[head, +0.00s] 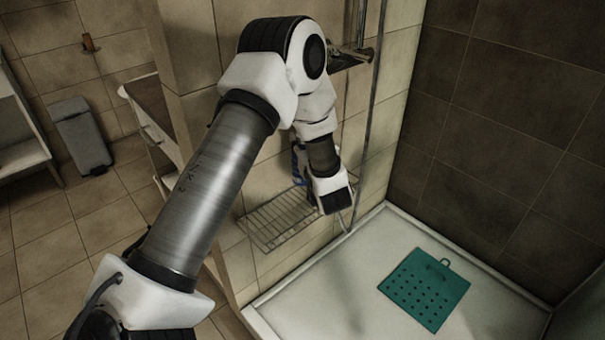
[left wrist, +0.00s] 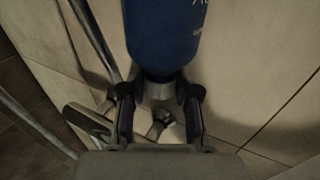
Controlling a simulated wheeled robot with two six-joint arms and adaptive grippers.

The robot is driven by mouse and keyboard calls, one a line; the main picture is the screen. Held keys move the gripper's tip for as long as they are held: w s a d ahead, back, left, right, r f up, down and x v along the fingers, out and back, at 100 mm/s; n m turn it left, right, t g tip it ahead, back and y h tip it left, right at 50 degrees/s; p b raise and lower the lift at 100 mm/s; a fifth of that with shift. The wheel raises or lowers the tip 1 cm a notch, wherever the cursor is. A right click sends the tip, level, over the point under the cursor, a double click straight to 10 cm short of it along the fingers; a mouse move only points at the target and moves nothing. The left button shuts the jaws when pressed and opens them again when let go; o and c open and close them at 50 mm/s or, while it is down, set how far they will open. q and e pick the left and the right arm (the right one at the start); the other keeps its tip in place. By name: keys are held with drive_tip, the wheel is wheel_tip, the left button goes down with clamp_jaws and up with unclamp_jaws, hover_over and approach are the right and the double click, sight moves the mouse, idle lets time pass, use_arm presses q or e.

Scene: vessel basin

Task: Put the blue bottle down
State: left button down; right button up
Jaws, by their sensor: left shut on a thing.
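The blue bottle (left wrist: 160,35) fills the top middle of the left wrist view, with pale lettering on its side. My left gripper (left wrist: 158,92) is shut on its narrow, pale end, one dark finger on each side. In the head view, a small blue part of the bottle (head: 299,163) shows beside my left wrist, above the wire rack (head: 262,228). My arm hides most of the bottle and the left fingertips there. I cannot tell whether the bottle touches the rack. My right gripper is in neither view.
The wire rack is fixed to the tiled wall, and its left part is bare. A vertical metal pipe (head: 368,110) runs close to my wrist on the right. A teal perforated mat (head: 425,289) lies in the white shower tray (head: 330,285). A grey bin (head: 82,138) stands far left.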

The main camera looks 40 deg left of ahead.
sight(297, 178)
use_arm(q)
drive_tip(key=f, duration=0.6)
drive_tip(key=f+b, duration=0.1)
drive_tip(key=f, duration=0.1)
drive_tip(key=shift+s+d+f, duration=0.2)
drive_tip(key=shift+d+f, duration=0.1)
drive_tip(key=shift+f, duration=0.25)
drive_tip(key=c, duration=0.8)
unclamp_jaws()
drive_tip(key=shift+c, duration=0.2)
